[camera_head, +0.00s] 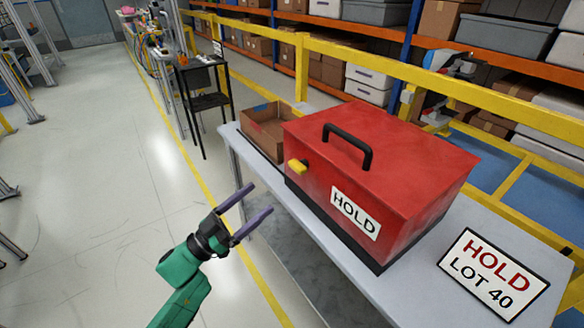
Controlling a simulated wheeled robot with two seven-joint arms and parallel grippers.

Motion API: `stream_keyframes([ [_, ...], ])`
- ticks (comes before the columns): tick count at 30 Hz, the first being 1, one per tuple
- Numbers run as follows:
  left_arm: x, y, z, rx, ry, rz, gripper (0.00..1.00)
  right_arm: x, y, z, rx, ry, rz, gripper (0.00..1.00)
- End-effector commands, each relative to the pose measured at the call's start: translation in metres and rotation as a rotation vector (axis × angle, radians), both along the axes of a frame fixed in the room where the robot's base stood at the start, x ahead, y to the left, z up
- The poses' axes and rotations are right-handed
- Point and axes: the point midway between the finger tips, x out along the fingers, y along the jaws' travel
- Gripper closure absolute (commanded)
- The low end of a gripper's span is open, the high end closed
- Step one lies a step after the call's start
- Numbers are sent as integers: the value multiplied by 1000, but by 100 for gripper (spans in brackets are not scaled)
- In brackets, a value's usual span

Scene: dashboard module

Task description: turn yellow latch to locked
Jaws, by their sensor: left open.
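A red box (395,165) with a black lid handle (348,143) and a white HOLD label stands on a grey table. The yellow latch (298,166) sticks out from the upper left part of its front side. It looks roughly level; I cannot read any lock mark. My left gripper (258,205) is open and empty, with its two purple fingers apart. It is in front of the table's near left edge, below and left of the latch, not touching it. My right gripper is not in view.
An open cardboard box (262,133) stands on the table left of the red box. A HOLD LOT 40 sign (493,274) is at the right. The table's front edge (300,225) lies beside my gripper. A yellow railing (400,68) runs behind.

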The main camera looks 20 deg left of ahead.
Motion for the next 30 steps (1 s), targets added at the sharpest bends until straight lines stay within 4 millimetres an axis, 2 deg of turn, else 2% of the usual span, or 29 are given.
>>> stream_keyframes([
  [1, 10, -7, 9, -3, -5, 0, 7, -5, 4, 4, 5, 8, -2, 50],
  [4, 30, -24, 20, -3, -4, 1, 7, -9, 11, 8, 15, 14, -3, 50],
  [12, 73, -60, 41, -2, 0, 4, 7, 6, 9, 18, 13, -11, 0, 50],
  [16, 81, -66, 44, 0, 1, 4, 7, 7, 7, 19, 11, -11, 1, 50],
  [23, 81, -66, 43, -1, 2, 4, 7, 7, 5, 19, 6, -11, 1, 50],
  [27, 81, -66, 43, -1, 2, 4, 61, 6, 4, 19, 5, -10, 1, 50],
  [30, 81, -66, 43, -1, 2, 4, 94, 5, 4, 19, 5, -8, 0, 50],
])
